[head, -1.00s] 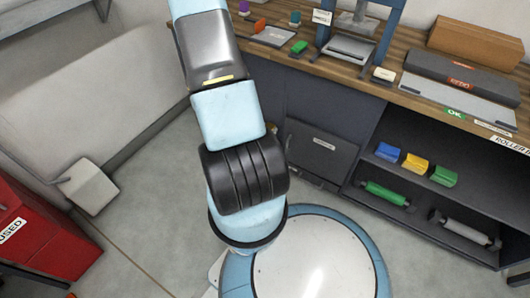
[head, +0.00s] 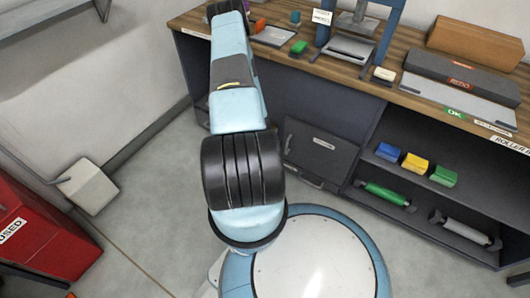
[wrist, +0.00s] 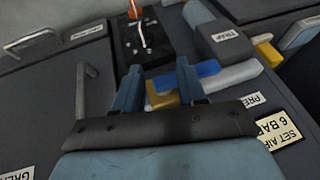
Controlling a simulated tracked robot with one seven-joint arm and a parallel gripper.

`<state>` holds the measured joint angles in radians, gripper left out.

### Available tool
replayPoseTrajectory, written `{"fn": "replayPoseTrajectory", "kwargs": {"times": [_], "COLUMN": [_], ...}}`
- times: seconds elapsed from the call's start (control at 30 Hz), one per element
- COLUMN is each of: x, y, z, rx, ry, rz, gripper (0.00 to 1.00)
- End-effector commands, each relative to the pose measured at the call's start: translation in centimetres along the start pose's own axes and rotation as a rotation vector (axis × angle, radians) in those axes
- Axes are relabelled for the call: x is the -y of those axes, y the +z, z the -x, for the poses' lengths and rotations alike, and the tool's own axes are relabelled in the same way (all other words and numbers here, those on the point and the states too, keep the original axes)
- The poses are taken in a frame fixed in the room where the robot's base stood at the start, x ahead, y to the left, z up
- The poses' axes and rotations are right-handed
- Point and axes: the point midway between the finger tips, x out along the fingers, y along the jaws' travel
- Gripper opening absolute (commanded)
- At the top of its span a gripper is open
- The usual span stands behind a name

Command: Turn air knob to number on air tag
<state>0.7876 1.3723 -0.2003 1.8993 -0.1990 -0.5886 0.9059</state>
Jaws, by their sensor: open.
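My gripper (wrist: 160,82) is open, with one blue finger on each side. Blue, yellow and pale pieces show beyond and between the fingers; I cannot tell whether they touch. In the head view the gripper is out of sight beyond my arm.
In the wrist view a black panel with an orange-red lever (wrist: 135,12) is at the top, and a grey box marked "TRAP" (wrist: 225,40) at upper right. In the head view the wooden bench (head: 400,95) carries a blue-framed press (head: 355,40); open shelves (head: 375,178) are below.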

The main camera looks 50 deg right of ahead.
Motion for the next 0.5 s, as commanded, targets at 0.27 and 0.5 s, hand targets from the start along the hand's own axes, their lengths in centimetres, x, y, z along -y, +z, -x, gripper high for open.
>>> {"fn": "replayPoseTrajectory", "kwargs": {"times": [0.27,0.5], "x": [-3.5,-3.6], "y": [1.9,1.9], "z": [-2.3,-4.5], "rx": [0.001,0.001], "ry": [0.005,0.004], "rz": [-0.040,-0.039], "gripper": [0.40,0.40]}}
